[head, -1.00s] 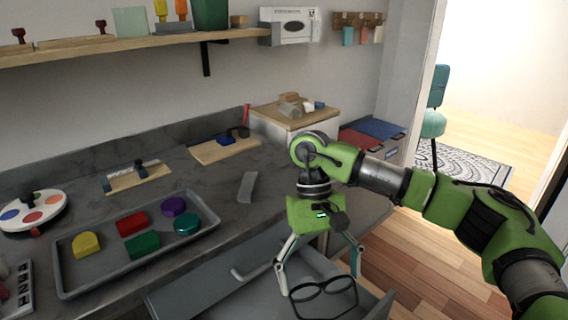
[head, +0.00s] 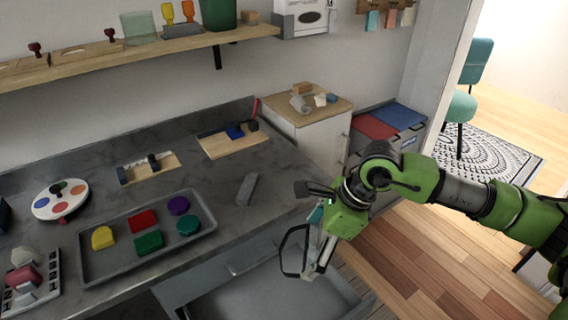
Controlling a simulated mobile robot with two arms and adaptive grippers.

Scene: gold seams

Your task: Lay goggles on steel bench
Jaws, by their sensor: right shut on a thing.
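My right gripper (head: 318,246) is shut on the black-framed goggles (head: 282,252). It holds them in the air in front of the bench's front edge, above an open drawer. The goggles hang tilted and seen nearly edge-on, partly hidden behind the gripper. The grey bench (head: 222,178) runs along the wall to the left of the gripper, with a bare strip of top near its front right. My left gripper is out of view.
On the bench are a tray (head: 122,277) of coloured blocks, a round paint palette (head: 62,203), a grey bar (head: 247,189) and wooden boards (head: 233,143). The open drawer (head: 262,298) juts out below. A wooden-topped cabinet (head: 325,113) stands behind.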

